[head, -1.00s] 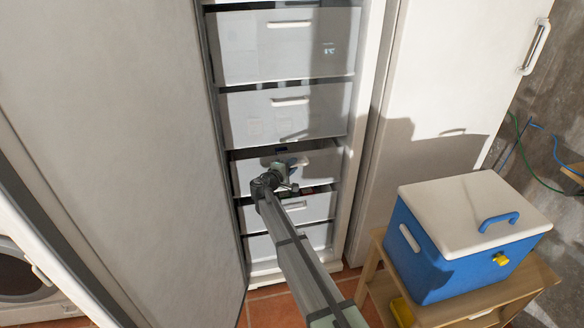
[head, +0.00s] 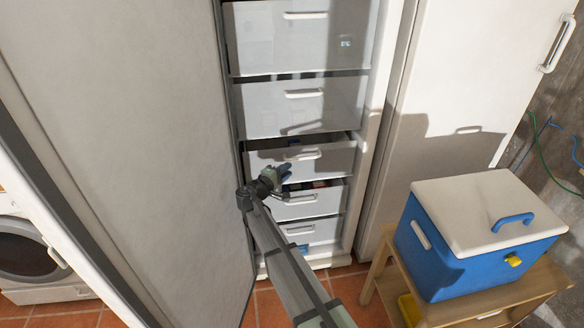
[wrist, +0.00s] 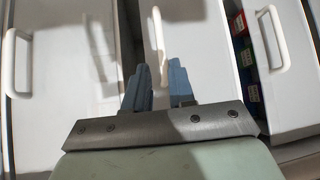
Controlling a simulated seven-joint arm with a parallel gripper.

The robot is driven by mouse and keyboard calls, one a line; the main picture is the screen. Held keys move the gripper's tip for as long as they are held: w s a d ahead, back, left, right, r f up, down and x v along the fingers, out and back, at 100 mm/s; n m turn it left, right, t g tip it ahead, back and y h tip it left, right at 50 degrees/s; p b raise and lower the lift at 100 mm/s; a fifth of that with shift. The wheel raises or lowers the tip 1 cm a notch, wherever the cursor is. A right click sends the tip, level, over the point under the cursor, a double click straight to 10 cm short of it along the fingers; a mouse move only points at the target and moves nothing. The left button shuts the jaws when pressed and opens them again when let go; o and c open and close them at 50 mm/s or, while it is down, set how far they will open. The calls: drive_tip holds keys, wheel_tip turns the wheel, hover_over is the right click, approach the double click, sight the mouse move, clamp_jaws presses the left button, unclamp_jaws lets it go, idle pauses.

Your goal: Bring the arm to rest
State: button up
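My gripper (head: 285,172) is in front of the middle drawer (head: 335,162) of an open upright freezer, close to that drawer's white handle (head: 303,155). In the wrist view its two blue-grey fingers (wrist: 160,86) are spread with a gap between them. My arm reaches up from the bottom of the head view.
The open freezer door (head: 150,130) stands close on the left of my arm. A blue cooler with a white lid (head: 475,240) sits on a wooden stand (head: 520,285) at the right. Coloured boxes (wrist: 248,75) show inside a gap beside a drawer.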

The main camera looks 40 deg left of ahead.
drive_tip(key=shift+s+r, duration=0.1)
drive_tip(key=shift+s, duration=0.55)
drive_tip(key=s+d+f+m+g+h, duration=0.1)
drive_tip(key=s+d+f+m+g, duration=0.3)
drive_tip(key=s+d+f+g, duration=0.65)
drive_tip(key=s+d+f+m+g+h, duration=0.1)
drive_tip(key=s+d+f+m+g, duration=0.45)
drive_tip(key=d+f, duration=0.9)
drive_tip(key=s+d+f+m+g, duration=0.2)
drive_tip(key=s+d, duration=0.5)
drive_tip(key=d, duration=0.7)
drive_tip(key=s+d+f+m+g+y, duration=0.1)
drive_tip(key=s+d+f+m, duration=0.3)
drive_tip(key=d, duration=1.1)
drive_tip(key=s+d+f+m+g+y, duration=0.1)
drive_tip(key=s+d+f+m+g, duration=0.3)
drive_tip(key=s+d+f, duration=0.3)
drive_tip(key=shift+s+d+f, duration=0.25)
drive_tip(key=shift+s+d, duration=2.4)
drive_tip(key=shift+d, duration=1.25)
